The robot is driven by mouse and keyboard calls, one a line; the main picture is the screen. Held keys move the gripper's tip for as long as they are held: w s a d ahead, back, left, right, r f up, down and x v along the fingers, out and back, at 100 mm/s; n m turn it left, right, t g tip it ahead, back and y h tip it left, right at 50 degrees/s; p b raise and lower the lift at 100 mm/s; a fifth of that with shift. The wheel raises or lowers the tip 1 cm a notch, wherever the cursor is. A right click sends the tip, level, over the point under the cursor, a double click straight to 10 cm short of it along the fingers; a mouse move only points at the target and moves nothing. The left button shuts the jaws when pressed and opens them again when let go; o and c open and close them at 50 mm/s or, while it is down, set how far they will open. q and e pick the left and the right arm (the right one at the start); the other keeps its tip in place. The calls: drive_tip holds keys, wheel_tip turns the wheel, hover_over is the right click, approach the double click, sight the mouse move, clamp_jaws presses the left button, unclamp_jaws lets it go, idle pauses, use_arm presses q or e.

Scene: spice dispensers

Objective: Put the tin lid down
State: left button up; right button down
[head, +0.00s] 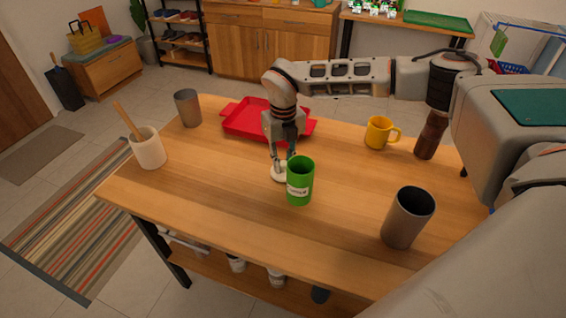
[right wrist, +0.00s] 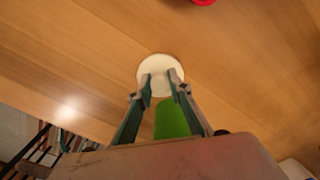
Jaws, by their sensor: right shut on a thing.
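My right gripper (head: 281,162) points down and is shut on the lid. In the right wrist view the lid (right wrist: 160,66) shows between and beyond the fingertips (right wrist: 160,88), very low over the table or touching it; I cannot tell which. The green tin stands upright just beside the lid, and its side also shows in the right wrist view (right wrist: 171,122). My left gripper is not in view.
A red tray (head: 240,126) lies behind my gripper. A grey cup (head: 188,108) and a utensil crock (head: 148,150) stand left. A yellow mug (head: 379,132), a brown mill (head: 430,136) and a dark tumbler (head: 407,218) stand right. The front left of the table (head: 215,195) is clear.

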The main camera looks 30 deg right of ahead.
sight(283, 163)
drive_tip(key=shift+f, duration=0.15)
drive_tip(key=shift+f, duration=0.3)
drive_tip(key=c, duration=1.8)
unclamp_jaws()
drive_tip(key=shift+c, duration=0.2)
wheel_tip(283, 163, up, 13)
drive_tip(key=shift+p, duration=0.45)
drive_tip(key=shift+f, duration=0.1)
